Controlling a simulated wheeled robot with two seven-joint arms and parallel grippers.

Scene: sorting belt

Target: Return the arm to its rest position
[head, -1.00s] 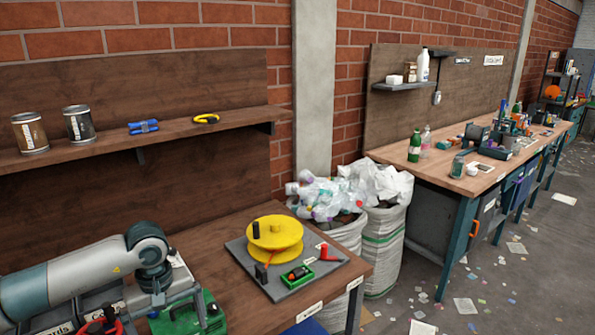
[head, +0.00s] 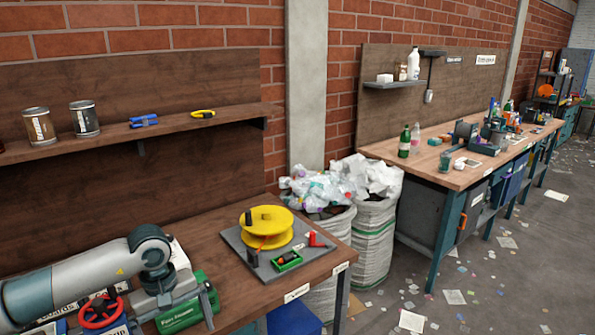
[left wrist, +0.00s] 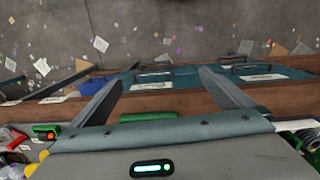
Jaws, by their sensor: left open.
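My left arm (head: 85,278) comes in from the left in the head view, low over the near workbench. Its gripper (head: 186,302) points down and is beside a green box (head: 182,316) with a label. In the left wrist view the two fingers of my left gripper (left wrist: 165,92) are spread wide apart, with nothing between them. Beyond them are the wooden bench edge, blue-green cabinet fronts and the littered floor. My right arm and gripper are not in view.
A red-handled item (head: 100,312) is at the lower left. White sacks (head: 372,240) stand between the benches. The floor at right is open, with scraps.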

